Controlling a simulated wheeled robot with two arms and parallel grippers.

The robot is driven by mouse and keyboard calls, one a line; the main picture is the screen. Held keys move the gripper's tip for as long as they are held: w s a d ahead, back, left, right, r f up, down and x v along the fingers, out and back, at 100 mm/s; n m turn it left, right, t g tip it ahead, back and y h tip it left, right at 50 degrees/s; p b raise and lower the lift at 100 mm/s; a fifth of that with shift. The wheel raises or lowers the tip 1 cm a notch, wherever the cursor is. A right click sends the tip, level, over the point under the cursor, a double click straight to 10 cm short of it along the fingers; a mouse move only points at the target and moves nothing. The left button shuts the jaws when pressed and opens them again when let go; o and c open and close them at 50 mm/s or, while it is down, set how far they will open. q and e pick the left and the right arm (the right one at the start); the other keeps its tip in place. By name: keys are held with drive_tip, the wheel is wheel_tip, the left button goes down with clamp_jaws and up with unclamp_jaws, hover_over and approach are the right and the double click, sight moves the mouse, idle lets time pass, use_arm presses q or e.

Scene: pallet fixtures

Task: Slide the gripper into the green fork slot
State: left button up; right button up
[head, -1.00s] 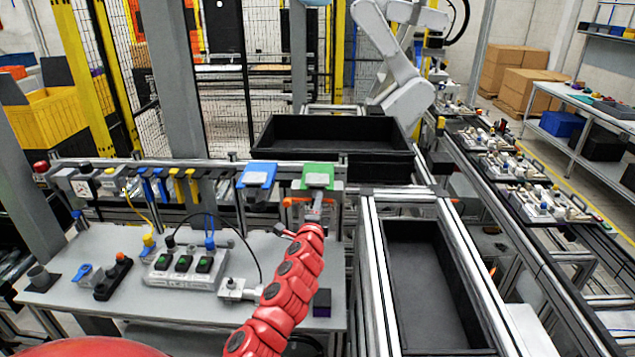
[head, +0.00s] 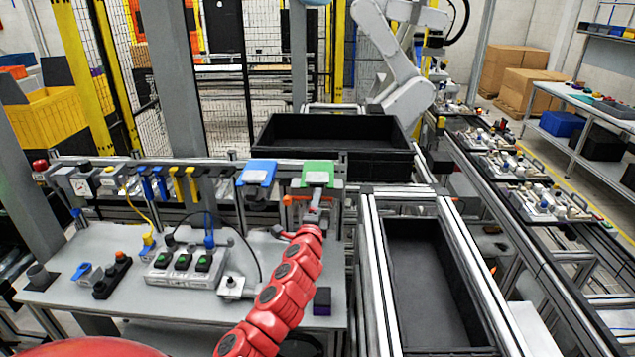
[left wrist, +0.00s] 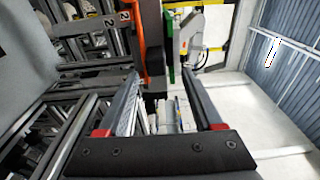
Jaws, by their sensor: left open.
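The green fork slot (head: 318,175) is a green-topped holder on the rail at the back of the grey workbench, right of a similar blue one (head: 257,173). My left gripper (head: 316,198) is just in front of and below the green top, at the end of the red arm. Its fingers are small here, and I cannot tell whether they are inside the slot. In the left wrist view, the gripper (left wrist: 161,76) has its two fingers spread with nothing clamped between them. A green edge (left wrist: 170,48) shows beyond the fingertips. My right gripper is not in view.
An orange part (left wrist: 142,45) is close to the left fingertip in the wrist view. The workbench (head: 130,325) holds a switch box (head: 185,268) with cables. A black bin (head: 330,150) stands behind the rail, and a long black tray (head: 430,290) lies to the right.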

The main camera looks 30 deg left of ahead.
use_arm(q)
drive_tip(key=b+v, duration=0.2)
drive_tip(key=v, duration=1.3)
drive_tip(key=shift+s+d, duration=0.25)
drive_tip(key=shift+s, duration=0.1)
drive_tip(key=shift+f, duration=0.15)
